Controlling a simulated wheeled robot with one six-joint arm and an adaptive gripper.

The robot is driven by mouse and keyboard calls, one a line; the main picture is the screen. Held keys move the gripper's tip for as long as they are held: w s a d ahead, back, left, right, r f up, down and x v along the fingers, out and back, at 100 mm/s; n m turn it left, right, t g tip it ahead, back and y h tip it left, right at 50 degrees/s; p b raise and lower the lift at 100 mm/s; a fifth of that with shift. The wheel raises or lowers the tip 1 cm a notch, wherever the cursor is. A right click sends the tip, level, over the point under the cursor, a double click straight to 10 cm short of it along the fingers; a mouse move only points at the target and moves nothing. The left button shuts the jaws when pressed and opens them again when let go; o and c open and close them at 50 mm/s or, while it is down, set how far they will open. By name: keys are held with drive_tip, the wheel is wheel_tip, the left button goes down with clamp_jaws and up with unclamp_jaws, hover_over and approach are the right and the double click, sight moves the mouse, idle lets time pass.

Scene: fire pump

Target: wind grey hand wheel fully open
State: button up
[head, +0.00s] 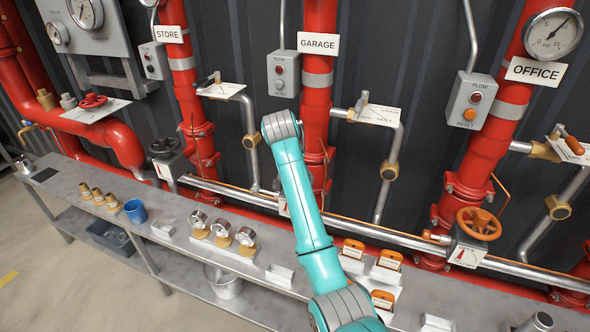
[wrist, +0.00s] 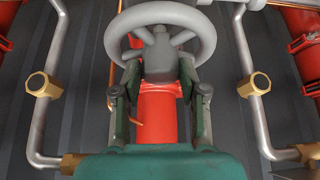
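The fingers look open and apart from the stem; whether either touches the wheel I cannot tell. In the head view my teal arm reaches toward the GARAGE pipe (head: 319,75) and hides this wheel and my gripper.
Silver pipes with brass fittings (wrist: 43,84) flank the wheel on both sides. An orange hand wheel (head: 478,223) is under the OFFICE sign, and a dark wheel (head: 165,146) under STORE.

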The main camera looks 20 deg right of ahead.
clamp_jaws()
drive_tip(key=shift+s+d+f+n+y, duration=0.15)
drive_tip(key=shift+n+y, duration=0.1)
drive_tip(key=shift+n, duration=0.3)
drive_tip(key=shift+w+d+r+n+y, duration=0.1)
drive_tip(key=shift+n+y, duration=0.15)
drive_tip(key=shift+n, duration=0.3)
drive_tip(key=n+y, duration=0.1)
drive_tip(key=n, duration=0.1)
drive_tip(key=n+y, duration=0.1)
drive_tip(key=n, duration=0.2)
drive_tip(key=shift+d+t+y, duration=0.1)
drive_tip(key=shift+t+y, duration=0.3)
drive_tip(key=o, duration=0.8)
unclamp_jaws()
drive_tip(key=shift+r, duration=3.55)
